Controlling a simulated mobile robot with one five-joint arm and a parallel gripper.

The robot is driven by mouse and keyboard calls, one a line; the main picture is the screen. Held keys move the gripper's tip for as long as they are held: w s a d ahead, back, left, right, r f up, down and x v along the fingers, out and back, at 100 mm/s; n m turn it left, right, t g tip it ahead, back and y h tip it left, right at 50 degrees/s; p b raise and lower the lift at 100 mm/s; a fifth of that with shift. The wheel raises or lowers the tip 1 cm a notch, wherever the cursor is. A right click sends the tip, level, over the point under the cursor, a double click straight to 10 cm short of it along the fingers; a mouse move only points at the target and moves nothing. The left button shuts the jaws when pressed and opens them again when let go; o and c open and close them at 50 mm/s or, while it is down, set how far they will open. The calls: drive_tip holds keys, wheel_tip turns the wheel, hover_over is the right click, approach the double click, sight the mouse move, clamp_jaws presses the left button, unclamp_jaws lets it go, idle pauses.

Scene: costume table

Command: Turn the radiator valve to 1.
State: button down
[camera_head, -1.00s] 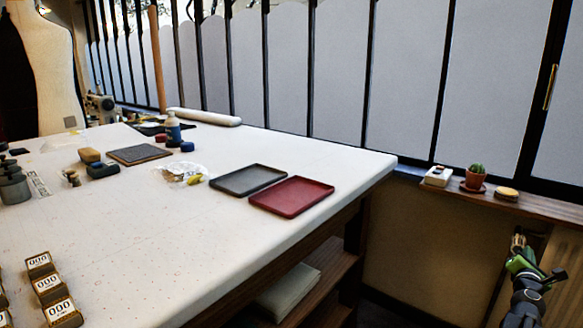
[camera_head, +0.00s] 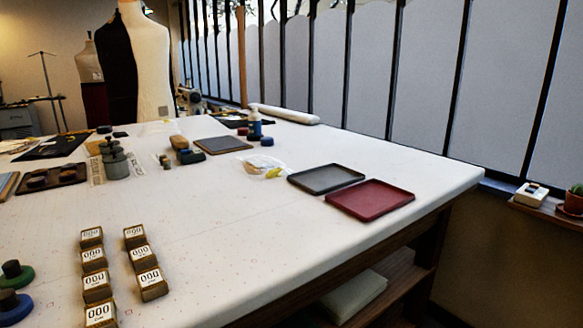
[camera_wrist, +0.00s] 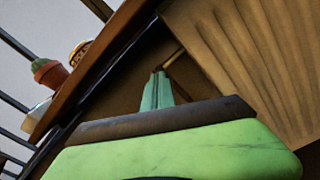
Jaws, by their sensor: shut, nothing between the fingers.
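My gripper (camera_wrist: 157,92) shows in the wrist view, its two teal fingers shut together with nothing between them. Its green body fills the bottom of that view. A ribbed beige panel that looks like the radiator (camera_wrist: 250,65) stands at the right, beyond the fingers. A small tan rod or pipe (camera_wrist: 173,59) shows just past the fingertips; I cannot tell whether it touches them. I cannot make out the radiator valve or its numbers in either current view. The head view does not show my gripper or the radiator.
A wooden sill (camera_wrist: 93,75) runs beside the gripper, with a potted cactus (camera_wrist: 50,73) on it. In the head view the sill also bears a white device (camera_head: 531,194). The big white table (camera_head: 250,230) holds a red tray (camera_head: 370,203), a grey tray (camera_head: 326,178) and several labelled blocks.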

drive_tip(key=shift+w+a+r+p, duration=0.3)
drive_tip(key=shift+w, duration=0.15)
idle(0.3)
drive_tip(key=shift+r, duration=0.1)
drive_tip(key=v, duration=0.6)
drive_tip(key=shift+r+p, duration=0.25)
drive_tip(key=shift+p, duration=0.1)
drive_tip(key=shift+s, duration=0.15)
